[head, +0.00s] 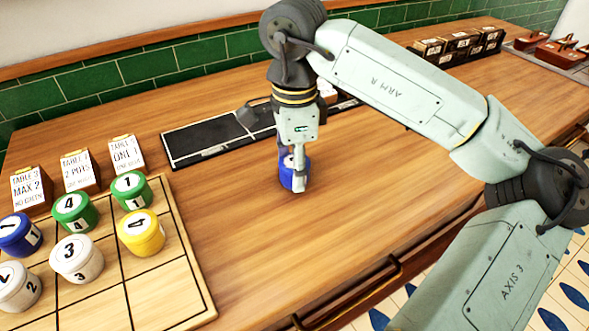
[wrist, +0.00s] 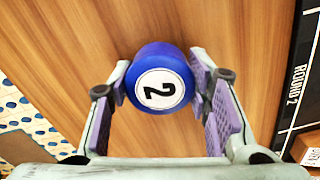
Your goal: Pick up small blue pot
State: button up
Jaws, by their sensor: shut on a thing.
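A small blue pot (head: 287,178) stands on the wooden counter right of the gridded board, at the middle of the head view. In the wrist view the blue pot (wrist: 160,78) shows a white round label with a 2 on top. My gripper (head: 294,172) reaches down from above and is shut on the pot, with a finger on each side. In the wrist view my gripper's purple-padded fingers (wrist: 162,100) flank the pot. The pot appears to be at counter level; I cannot tell whether it touches the wood.
A gridded wooden board (head: 196,287) at left holds several numbered pots, including another blue one (head: 20,235). Card stands (head: 126,154) line its back edge. A black tray (head: 205,141) lies behind my gripper. Dark boxes (head: 462,45) stand far right. The counter in front is clear.

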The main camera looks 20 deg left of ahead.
jog(key=shift+c, duration=1.4)
